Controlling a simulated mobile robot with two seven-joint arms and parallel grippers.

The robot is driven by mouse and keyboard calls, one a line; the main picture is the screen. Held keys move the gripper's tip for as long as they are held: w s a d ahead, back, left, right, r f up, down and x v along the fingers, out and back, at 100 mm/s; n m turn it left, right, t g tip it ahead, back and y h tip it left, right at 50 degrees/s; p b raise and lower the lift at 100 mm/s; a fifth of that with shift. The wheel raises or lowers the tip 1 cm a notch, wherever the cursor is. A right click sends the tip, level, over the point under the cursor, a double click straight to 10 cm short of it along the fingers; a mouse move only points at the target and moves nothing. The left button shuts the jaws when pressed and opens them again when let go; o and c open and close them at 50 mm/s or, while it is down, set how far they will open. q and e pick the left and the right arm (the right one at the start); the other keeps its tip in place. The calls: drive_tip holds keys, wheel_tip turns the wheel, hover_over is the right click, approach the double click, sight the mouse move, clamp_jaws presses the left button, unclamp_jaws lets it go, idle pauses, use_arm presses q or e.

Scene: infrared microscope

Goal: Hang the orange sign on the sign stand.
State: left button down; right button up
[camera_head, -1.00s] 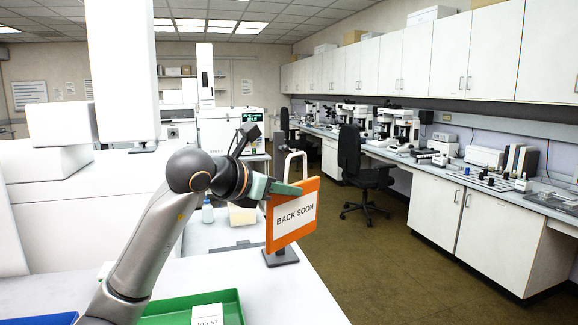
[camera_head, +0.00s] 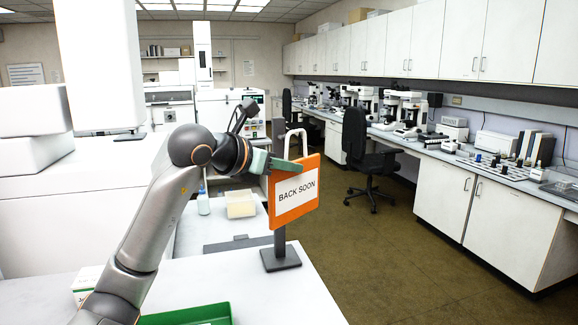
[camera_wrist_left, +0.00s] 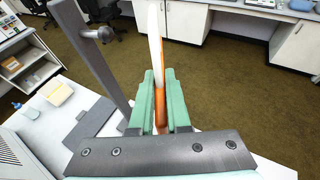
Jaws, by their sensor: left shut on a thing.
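My left gripper (camera_head: 284,165) is shut on the orange sign (camera_head: 309,204), which carries a white "BACK SOON" panel. A white loop (camera_head: 293,133) stands up above the sign's top edge. The sign is upright, in front of the dark grey sign stand in the head view. In the left wrist view, the sign (camera_wrist_left: 160,105) is edge-on between the green fingers. The stand's post (camera_wrist_left: 92,52), with a side peg (camera_wrist_left: 104,34), is to its left, apart from it.
The stand is on the white table (camera_head: 255,300) near its right edge. A green tray (camera_head: 190,314) lies at the table's front. A bottle (camera_head: 203,203) and a cream box (camera_head: 240,204) are behind. Open floor (camera_head: 400,265) lies right of the table, with a black chair (camera_head: 365,170).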

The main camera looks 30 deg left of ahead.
use_arm(q)
drive_tip(key=w+a+f+p, duration=0.1)
drive_tip(key=w+a+f, duration=0.1)
drive_tip(key=w+a, duration=0.4)
drive_tip(key=shift+w+a, duration=0.15)
drive_tip(key=shift+a, duration=0.6)
idle(0.6)
drive_tip(key=shift+f, duration=0.15)
idle(0.3)
drive_tip(key=c, duration=0.8)
unclamp_jaws()
